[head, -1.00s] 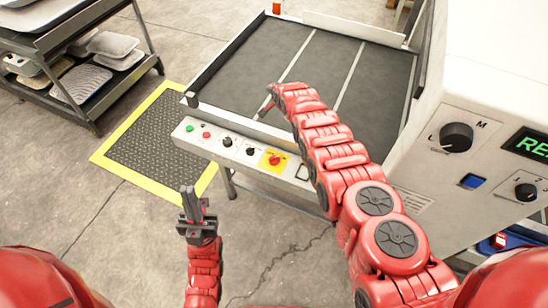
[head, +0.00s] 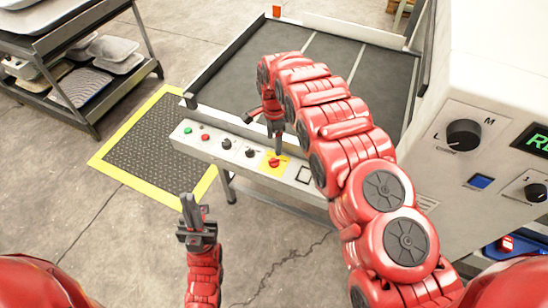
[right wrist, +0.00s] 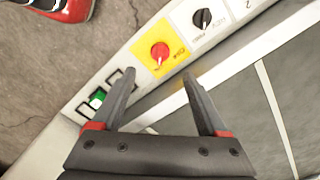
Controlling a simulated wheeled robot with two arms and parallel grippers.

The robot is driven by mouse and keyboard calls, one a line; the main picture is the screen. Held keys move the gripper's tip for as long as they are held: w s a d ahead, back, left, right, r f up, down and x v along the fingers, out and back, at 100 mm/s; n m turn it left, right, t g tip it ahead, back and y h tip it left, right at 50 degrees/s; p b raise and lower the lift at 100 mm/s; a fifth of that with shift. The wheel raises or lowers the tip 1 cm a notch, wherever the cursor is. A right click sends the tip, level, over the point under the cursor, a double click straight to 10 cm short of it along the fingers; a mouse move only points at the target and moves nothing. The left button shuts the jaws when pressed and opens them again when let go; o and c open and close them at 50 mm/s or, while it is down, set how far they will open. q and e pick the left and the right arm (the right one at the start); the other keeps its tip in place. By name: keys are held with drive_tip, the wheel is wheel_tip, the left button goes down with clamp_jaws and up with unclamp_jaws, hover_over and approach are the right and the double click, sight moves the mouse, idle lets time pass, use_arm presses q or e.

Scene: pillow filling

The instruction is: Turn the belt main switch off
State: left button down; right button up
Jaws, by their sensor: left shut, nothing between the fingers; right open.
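The belt main switch is a red rotary knob on a yellow plate (head: 282,167) at the right part of the belt's control panel. In the right wrist view the red knob (right wrist: 160,52) lies just beyond the fingertips, roughly centred between them. My right gripper (head: 266,132) is open and empty, pointing down over the panel by the switch. Its two spread fingers (right wrist: 157,73) show in the right wrist view, with no clear contact with the knob. My left gripper (head: 189,208) is shut and empty, well in front of the panel.
Other controls, a green button (head: 187,130), a red button (head: 205,137) and black knobs (head: 227,143), sit left of the switch. A green-lit rocker (right wrist: 97,98) is near the left finger. The grey machine cabinet (head: 455,180) stands right of my right arm.

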sight(274, 160)
wheel_tip(274, 160, down, 6)
drive_tip(key=shift+f, duration=0.1)
wheel_tip(274, 160, down, 4)
drive_tip(key=b, duration=0.2)
drive_tip(key=shift+b, duration=0.4)
drive_tip(key=shift+r, duration=0.25)
clamp_jaws()
